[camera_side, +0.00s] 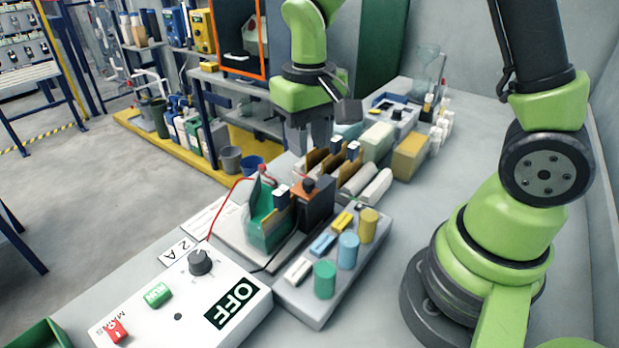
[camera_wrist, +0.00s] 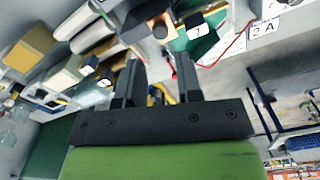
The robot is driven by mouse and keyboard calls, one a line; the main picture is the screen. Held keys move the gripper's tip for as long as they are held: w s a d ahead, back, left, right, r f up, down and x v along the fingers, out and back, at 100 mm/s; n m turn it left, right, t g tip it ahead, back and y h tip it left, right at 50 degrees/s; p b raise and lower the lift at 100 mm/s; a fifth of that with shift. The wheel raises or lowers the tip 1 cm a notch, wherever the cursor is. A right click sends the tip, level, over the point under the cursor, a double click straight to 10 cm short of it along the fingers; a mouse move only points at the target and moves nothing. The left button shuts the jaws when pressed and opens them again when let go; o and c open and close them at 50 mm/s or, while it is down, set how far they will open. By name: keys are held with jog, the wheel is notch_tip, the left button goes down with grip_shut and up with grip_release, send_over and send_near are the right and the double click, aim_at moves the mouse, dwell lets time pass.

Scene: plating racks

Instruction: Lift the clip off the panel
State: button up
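My gripper (camera_side: 318,140) hangs fingers-down above the far part of the bench, behind the rack. In the wrist view its two fingers (camera_wrist: 160,66) stand apart with nothing held between them. Several brown panels (camera_side: 316,160) stand in a rack, and dark blue clips with white faces (camera_side: 335,144) sit at their tops. Another such clip (camera_side: 282,191) sits at the green tank (camera_side: 262,232); in the wrist view a clip marked 1 (camera_wrist: 197,27) shows over green. I cannot tell which clip and panel are meant. The fingertips are partly hidden by the rack in the side view.
A power box reading OFF (camera_side: 190,300), with a knob, is at the front. A red wire (camera_side: 226,200) runs to the tank. A grey tray (camera_side: 300,310) holds coloured cylinders and blocks. More blocks and a beaker (camera_side: 427,65) stand at the back.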

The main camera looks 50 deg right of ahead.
aim_at(310, 182)
notch_tip(310, 182, down, 8)
jog(key=shift+r, duration=0.1)
jog(key=shift+c, duration=0.5)
